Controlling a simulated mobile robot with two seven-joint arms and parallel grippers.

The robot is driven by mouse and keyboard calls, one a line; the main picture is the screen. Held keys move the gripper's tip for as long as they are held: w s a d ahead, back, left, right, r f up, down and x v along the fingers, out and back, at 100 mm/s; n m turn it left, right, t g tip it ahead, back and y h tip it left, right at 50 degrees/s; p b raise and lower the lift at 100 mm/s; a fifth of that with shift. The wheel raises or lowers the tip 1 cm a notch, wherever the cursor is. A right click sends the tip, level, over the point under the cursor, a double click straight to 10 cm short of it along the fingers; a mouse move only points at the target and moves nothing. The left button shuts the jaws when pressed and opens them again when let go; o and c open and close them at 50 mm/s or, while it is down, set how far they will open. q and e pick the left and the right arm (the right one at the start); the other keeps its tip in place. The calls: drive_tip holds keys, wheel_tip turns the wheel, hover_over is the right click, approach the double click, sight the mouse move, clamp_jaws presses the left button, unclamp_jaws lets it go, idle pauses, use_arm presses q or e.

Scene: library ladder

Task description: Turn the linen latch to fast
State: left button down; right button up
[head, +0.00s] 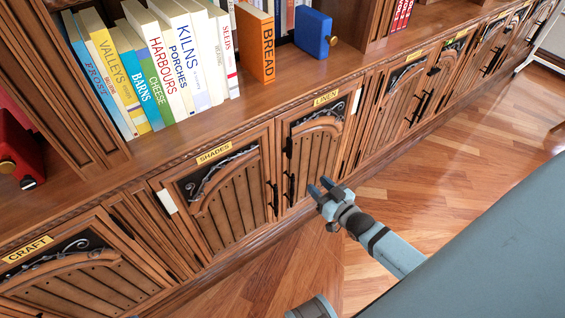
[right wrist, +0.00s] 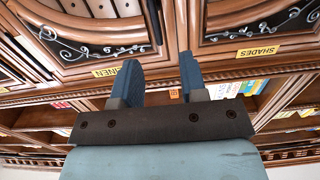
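The linen door (head: 319,150) is a wooden cabinet door with a yellow LINEN label (head: 326,98). On its left edge are a small black fitting (head: 289,148), which may be the latch, and a black pull handle (head: 291,188) below it. I cannot tell which way the fitting is turned. My right gripper (head: 321,188) is open and empty, in front of the lower linen door and right of the handle. In the right wrist view its fingers (right wrist: 160,66) are apart, and the LINEN label (right wrist: 107,72) shows upside down beside them. My left gripper is not in view.
The shades door (head: 228,200) adjoins on the left, with its own black handle (head: 273,198). The craft door (head: 80,280) is farther left. Books and a blue box (head: 313,32) stand on the shelf above. The wooden floor (head: 440,170) to the right is clear.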

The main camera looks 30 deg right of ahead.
sight(291, 155)
drive_tip(key=w+b, duration=0.1)
drive_tip(key=w, duration=0.4)
drive_tip(key=w+b, duration=0.1)
drive_tip(key=w, duration=0.4)
drive_tip(key=w+b, duration=0.1)
drive_tip(key=w, duration=0.3)
drive_tip(key=shift+w+a+f, duration=0.1)
drive_tip(key=shift+w+f, duration=0.25)
drive_tip(key=shift+w, duration=0.05)
clamp_jaws()
